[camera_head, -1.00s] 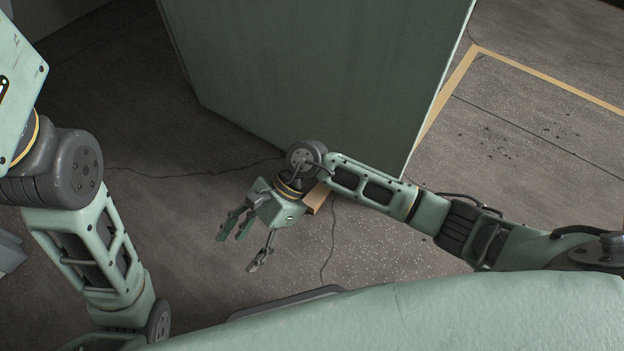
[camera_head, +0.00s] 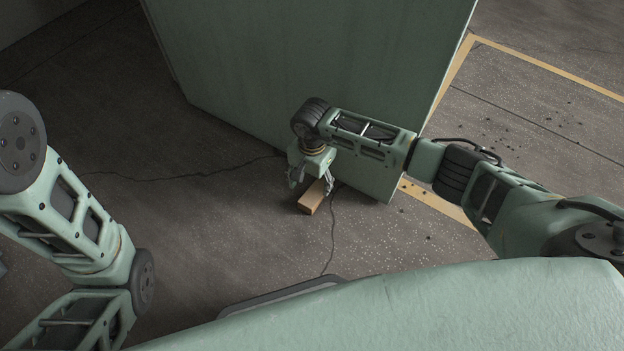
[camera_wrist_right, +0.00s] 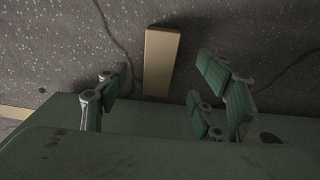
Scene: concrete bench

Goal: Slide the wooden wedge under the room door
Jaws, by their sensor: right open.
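The wooden wedge (camera_head: 312,198) lies on the concrete floor near the lower edge of the green room door (camera_head: 320,70). My right gripper (camera_head: 312,184) is open and points down close to the wedge. In the right wrist view the wedge (camera_wrist_right: 161,62) lies between and ahead of the spread fingers of my right gripper (camera_wrist_right: 165,90), with a gap on each side. I cannot tell how far above the floor the fingertips are. The wedge's far end is partly hidden by my gripper in the head view. My left arm is at the left, its gripper out of frame.
A yellow floor line (camera_head: 540,70) runs beyond the door's right edge. Cracks cross the floor near the wedge. The floor (camera_head: 200,230) to the left of the wedge is clear. My own green body fills the bottom of the head view.

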